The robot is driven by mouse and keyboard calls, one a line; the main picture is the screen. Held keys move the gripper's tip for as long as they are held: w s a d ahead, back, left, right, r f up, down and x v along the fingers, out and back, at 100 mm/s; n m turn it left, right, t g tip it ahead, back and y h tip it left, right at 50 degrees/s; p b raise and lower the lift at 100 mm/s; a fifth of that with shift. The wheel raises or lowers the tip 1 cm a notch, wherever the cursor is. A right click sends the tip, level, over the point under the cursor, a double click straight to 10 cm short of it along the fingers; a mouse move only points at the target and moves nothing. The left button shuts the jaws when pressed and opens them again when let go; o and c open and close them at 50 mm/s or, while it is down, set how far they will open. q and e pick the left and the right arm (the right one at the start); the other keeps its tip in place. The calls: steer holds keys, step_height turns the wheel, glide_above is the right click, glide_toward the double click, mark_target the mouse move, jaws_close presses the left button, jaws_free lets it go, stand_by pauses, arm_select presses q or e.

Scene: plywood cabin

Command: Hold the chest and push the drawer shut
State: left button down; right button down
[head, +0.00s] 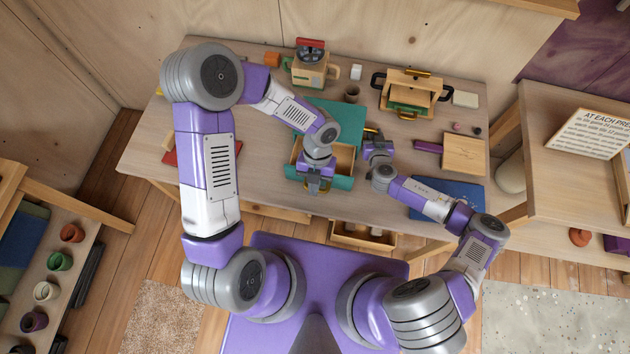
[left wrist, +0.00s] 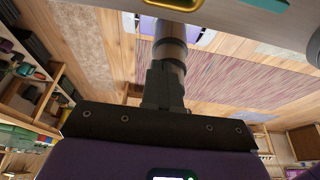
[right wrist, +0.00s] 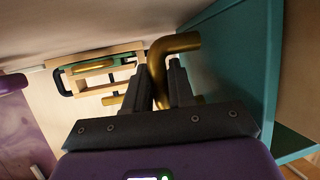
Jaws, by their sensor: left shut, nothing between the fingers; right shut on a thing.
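The teal chest (head: 345,112) stands on the workbench, its drawer (head: 343,183) pulled out toward me. The drawer's pale wooden inside shows, and it looks empty where visible. My left gripper (head: 314,188) is shut and empty at the drawer's front; my wrist hides part of it, so I cannot tell if it touches. In the left wrist view its fingers (left wrist: 165,90) are together. My right gripper (head: 376,142) is at the chest's right side. In the right wrist view it (right wrist: 160,85) is shut on a brass handle (right wrist: 178,43) beside the teal wall (right wrist: 235,65).
Behind the chest stand a wooden machine with a red top (head: 314,68) and a dark cup (head: 352,92). A wooden caddy with black handles (head: 410,92) is at the back right.

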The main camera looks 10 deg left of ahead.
arm_select(q)
steer(key=x, duration=0.7)
steer(key=shift+s+f, duration=0.15)
steer(key=shift+f, duration=0.1)
steer(key=w, duration=0.3)
steer(key=shift+f, duration=0.1)
steer(key=shift+w+f, duration=0.1)
steer(key=shift+w, duration=0.5)
steer(key=w, duration=1.1)
steer(key=shift+w, duration=0.25)
arm_select(e)
steer(key=shift+a, duration=0.1)
